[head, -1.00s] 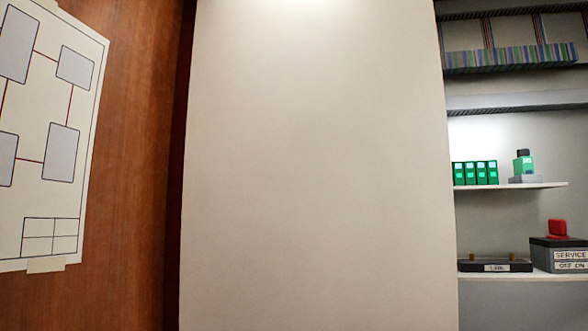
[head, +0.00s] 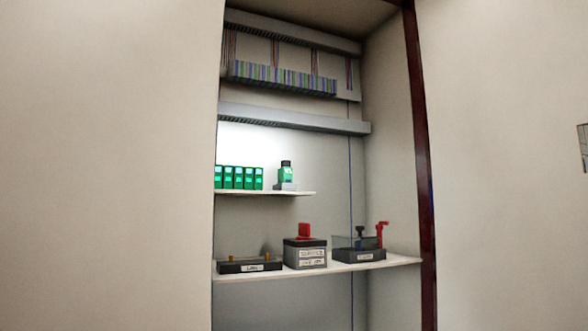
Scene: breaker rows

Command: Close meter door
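An open cabinet (head: 392,150) stands in the middle of the head view. A large plain pale panel (head: 105,165) covers the left side and hides the cabinet's left part; I cannot tell whether it is a door. A dark red upright edge (head: 421,150) bounds the cabinet on the right, with another pale surface (head: 510,200) beyond it. No part is clearly marked as the meter door. Neither of my grippers is in view.
The upper shelf (head: 305,193) bears several green modules (head: 238,177) and a green device (head: 286,172). The lower shelf (head: 400,261) bears a low black block (head: 250,265), a grey box with a red top (head: 305,252) and a clear-sided box (head: 358,255) beside a red handle (head: 382,233).

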